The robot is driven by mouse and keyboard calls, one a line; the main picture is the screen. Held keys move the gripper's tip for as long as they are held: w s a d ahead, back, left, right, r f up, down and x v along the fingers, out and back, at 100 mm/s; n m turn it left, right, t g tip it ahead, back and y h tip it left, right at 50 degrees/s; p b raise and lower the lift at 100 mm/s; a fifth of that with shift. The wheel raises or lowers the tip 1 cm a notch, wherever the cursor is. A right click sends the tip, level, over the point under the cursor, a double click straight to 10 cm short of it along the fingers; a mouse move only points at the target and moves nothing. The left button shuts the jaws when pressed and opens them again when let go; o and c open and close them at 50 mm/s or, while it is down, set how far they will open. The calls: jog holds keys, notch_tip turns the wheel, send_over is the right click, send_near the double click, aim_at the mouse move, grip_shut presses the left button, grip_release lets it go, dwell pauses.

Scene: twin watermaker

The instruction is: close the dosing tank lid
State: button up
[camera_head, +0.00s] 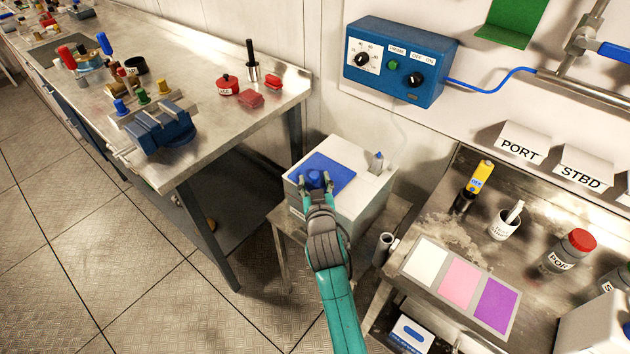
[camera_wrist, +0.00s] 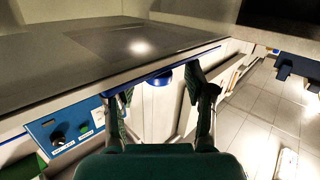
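The dosing tank (camera_head: 356,208) is a white box standing on a low stand in the camera_head view. Its blue lid (camera_head: 335,168) appears to lie over the left part of the tank top. I cannot tell whether it sits fully flush. A round blue knob (camera_head: 315,177) stands on the lid; it also shows in the camera_wrist view (camera_wrist: 158,78). My gripper (camera_head: 316,184) is at the lid's near side, with its fingers spread on either side of the knob. In the camera_wrist view my gripper (camera_wrist: 160,88) is open, with visible room between the fingers and the knob.
A small grey-white fitting (camera_head: 376,160) stands on the tank top, right of the lid. A steel workbench (camera_head: 200,60) with a blue vise (camera_head: 165,133) is at the left. A blue control box (camera_head: 400,62) hangs above. A bench with bottles and coloured cards (camera_head: 459,283) is at the right.

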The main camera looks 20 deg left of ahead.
jog(key=shift+r, duration=0.1)
jog(key=v, duration=1.2)
jog(key=shift+s, duration=0.1)
